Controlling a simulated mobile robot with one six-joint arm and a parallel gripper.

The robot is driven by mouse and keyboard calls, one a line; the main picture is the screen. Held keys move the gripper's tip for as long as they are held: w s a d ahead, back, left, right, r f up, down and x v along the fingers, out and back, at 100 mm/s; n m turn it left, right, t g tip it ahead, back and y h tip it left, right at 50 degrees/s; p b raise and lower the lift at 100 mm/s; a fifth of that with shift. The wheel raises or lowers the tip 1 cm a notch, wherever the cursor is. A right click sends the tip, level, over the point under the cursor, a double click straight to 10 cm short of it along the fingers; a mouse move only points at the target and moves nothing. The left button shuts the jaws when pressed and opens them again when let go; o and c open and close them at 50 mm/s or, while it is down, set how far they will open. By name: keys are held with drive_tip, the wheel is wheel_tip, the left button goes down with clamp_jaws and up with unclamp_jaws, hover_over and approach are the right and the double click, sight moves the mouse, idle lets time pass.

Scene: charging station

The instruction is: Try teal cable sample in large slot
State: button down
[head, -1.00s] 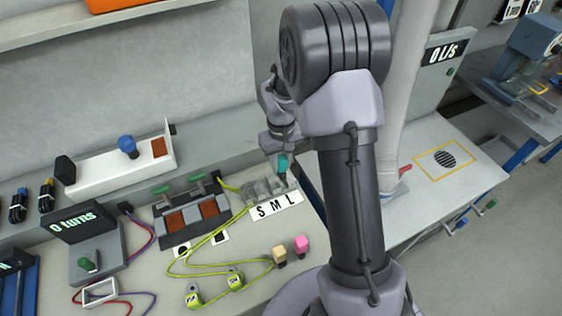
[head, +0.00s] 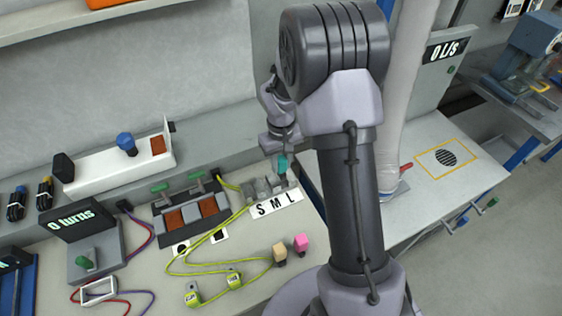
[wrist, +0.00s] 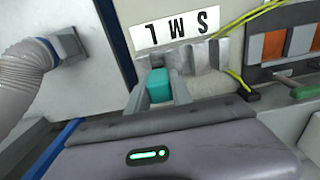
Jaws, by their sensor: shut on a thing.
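The teal cable sample (head: 282,162) is held in my gripper (head: 281,157), above or in the slot block (head: 262,187) at its right end, by the letter L. In the wrist view the teal sample (wrist: 158,86) sits between the fingers of my gripper (wrist: 162,96), beside the L end of the label (wrist: 175,27). My gripper is shut on it. Its lower end is hidden, so I cannot tell how deep it sits in the large slot.
A beige sample (head: 279,254) and a pink sample (head: 300,243) stand on the bench in front of the label. Yellow cables (head: 215,238) run left of the block. A switch unit (head: 190,212) stands left. A grey hose (wrist: 25,75) is near in the wrist view.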

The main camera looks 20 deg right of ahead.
sight(281, 169)
drive_tip(key=shift+f+b, duration=1.15)
drive_tip(key=shift+f, duration=0.45)
drive_tip(key=c, duration=1.1)
unclamp_jaws()
drive_tip(key=shift+o, duration=0.2)
wheel_tip(281, 169, up, 17)
drive_tip(key=p, duration=0.6)
drive_tip(key=shift+r, duration=0.2)
